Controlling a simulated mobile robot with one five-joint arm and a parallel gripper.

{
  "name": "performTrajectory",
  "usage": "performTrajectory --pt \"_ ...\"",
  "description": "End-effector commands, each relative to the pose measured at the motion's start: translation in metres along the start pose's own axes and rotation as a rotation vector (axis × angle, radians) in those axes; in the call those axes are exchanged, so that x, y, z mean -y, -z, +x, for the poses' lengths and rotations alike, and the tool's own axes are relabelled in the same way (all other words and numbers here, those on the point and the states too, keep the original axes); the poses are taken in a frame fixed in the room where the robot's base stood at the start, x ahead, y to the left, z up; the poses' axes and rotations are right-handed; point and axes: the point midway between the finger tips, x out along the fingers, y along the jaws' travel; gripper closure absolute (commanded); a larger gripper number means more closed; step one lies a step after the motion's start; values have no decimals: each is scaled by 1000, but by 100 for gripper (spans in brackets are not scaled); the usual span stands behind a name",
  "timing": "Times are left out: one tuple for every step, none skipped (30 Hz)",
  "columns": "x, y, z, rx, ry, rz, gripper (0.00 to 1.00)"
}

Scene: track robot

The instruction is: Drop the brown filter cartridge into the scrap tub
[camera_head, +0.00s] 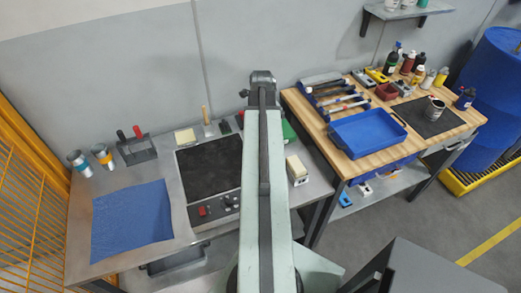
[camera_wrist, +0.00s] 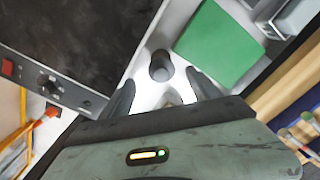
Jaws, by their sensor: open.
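A short dark cylinder (camera_wrist: 160,66), which may be the brown filter cartridge, stands on the pale bench top in the wrist view. Its colour looks dark grey-brown. My gripper (camera_wrist: 159,78) is open, with one finger on each side of the cylinder and a gap showing around it. I cannot tell how far above it the fingers are. In the head view my arm hides the gripper and this cylinder. A blue open tub (camera_head: 368,137), possibly the scrap tub, sits on the wooden bench to the right. It looks empty.
A black-topped plate (camera_head: 210,167) with a red switch lies left of my arm. It also shows in the wrist view (camera_wrist: 70,35), beside a green block (camera_wrist: 218,45). A blue cloth (camera_head: 131,220), cans and a tool rack (camera_head: 136,150) are farther left. Bottles crowd the right bench's back.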

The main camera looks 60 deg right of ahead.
Motion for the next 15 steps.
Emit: performTrajectory --pt "0 1 10 0 0 1 28" --pt "0 1 15 0 0 2 28" --pt "1 1 21 0 0 2 28" --pt "1 2 24 0 0 3 28" --pt "1 2 26 0 0 3 28" --pt "1 2 27 0 0 3 28" --pt "1 2 26 0 0 3 28" --pt "1 2 25 0 0 3 28" --pt "1 2 25 0 0 4 28" --pt "1 2 27 0 0 4 28" --pt "2 2 30 0 0 4 28" --pt "2 3 36 0 0 4 28" --pt "2 3 40 0 0 4 28" --pt "2 3 46 0 0 4 28" --pt "2 3 53 0 0 4 28"
